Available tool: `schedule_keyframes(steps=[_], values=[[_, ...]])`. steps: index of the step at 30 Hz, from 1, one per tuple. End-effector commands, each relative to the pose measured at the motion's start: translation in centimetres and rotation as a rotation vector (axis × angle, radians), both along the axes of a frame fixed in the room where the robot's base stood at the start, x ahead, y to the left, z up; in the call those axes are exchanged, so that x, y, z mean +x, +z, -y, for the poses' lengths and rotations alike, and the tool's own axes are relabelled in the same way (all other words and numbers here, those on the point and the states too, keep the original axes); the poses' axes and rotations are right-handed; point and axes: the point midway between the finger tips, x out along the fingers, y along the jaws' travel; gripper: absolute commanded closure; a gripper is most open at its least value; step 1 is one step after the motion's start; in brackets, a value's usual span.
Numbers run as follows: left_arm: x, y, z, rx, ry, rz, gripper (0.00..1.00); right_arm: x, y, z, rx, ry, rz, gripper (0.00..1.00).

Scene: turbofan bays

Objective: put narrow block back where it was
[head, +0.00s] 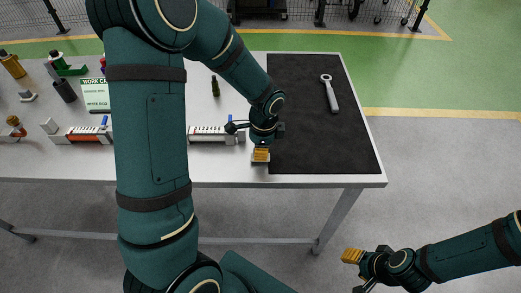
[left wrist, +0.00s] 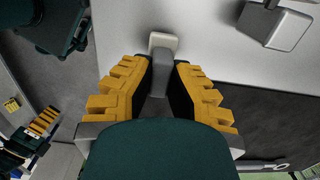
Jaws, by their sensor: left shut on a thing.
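My left gripper (head: 261,154) is low over the table's front edge, at the left edge of the black mat. In the left wrist view its yellow fingers (left wrist: 160,95) are shut on a narrow grey block (left wrist: 162,68) with a paler, wider end (left wrist: 163,42). That end is over the light table top; I cannot tell whether it touches. In the head view only a pale bit of the block (head: 260,169) shows below the fingers. My right gripper (head: 352,256) is in front of the table, away from everything; its finger gap cannot be made out.
The black mat (head: 300,120) bears a ring-ended wrench (head: 331,95) and is otherwise clear. A green-headed card (head: 95,94), small bottle (head: 215,87) and several fittings stand farther left.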

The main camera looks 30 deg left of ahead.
Motion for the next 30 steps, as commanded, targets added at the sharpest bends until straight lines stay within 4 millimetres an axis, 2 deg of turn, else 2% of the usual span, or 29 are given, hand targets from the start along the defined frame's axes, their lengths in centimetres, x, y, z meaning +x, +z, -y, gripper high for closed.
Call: schedule_keyframes(steps=[13,14,15,25,30], values=[[0.0,-0.8,0.0,0.0,0.0,0.0,1.0,-0.2,-0.6,0.0,0.001,0.003,-0.004,0.53],[0.0,-0.7,0.0,0.0,0.0,0.0,0.73,-0.2,-0.5,0.0,0.0,0.003,-0.004,0.53],[0.0,-0.7,0.0,0.0,0.0,0.0,0.64,-0.2,-0.5,0.0,0.0,0.003,-0.004,0.53],[0.0,-0.5,0.0,0.001,0.0,0.001,0.64,-0.2,-0.4,0.0,0.0,0.003,-0.004,0.53],[0.1,1.1,0.0,0.001,0.0,0.003,0.64,0.1,0.4,0.0,0.0,-0.002,0.002,0.53]])
